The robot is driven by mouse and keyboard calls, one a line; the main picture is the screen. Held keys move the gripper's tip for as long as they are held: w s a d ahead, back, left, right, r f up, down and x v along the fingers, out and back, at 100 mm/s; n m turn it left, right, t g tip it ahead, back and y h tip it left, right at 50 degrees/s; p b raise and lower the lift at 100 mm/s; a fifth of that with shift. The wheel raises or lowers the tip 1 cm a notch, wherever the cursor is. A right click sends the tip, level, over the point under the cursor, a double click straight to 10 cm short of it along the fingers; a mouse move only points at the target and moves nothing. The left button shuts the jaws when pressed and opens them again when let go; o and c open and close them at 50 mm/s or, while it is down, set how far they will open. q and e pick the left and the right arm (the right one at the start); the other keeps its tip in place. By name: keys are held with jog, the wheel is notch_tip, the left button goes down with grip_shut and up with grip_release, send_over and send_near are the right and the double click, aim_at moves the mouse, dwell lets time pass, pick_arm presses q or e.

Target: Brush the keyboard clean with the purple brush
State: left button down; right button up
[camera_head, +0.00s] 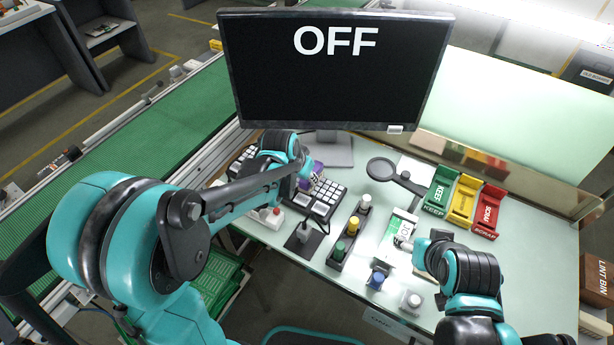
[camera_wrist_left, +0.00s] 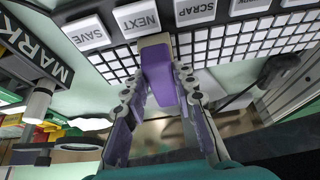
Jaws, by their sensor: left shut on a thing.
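The keyboard (camera_head: 327,192) is a black panel with small white keys. In the left wrist view the keyboard (camera_wrist_left: 240,38) also shows large grey keys marked SAVE, NEXT and SCRAP. My left gripper (camera_head: 312,178) is over the keyboard and shut on the purple brush (camera_wrist_left: 160,78), which lies between its fingers. The brush's tan end (camera_wrist_left: 154,41) overlaps the keys by NEXT; I cannot tell whether it touches them. In the head view my arm hides part of the keyboard and most of the brush. My right gripper (camera_head: 404,243) is by a white-green box; its opening is unclear.
A monitor (camera_head: 335,75) reading OFF stands behind the keyboard. A black block with coloured knobs (camera_head: 350,232) is right of the keyboard. A magnifier (camera_head: 382,169) and green, yellow and red bins (camera_head: 462,201) stand farther right.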

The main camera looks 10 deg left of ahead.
pick_arm(q)
jog(key=shift+w+a, duration=0.25)
jog(key=shift+a, duration=0.45)
jog(key=shift+w+a, duration=0.25)
jog(key=shift+a, duration=0.4)
jog(key=shift+a, duration=0.15)
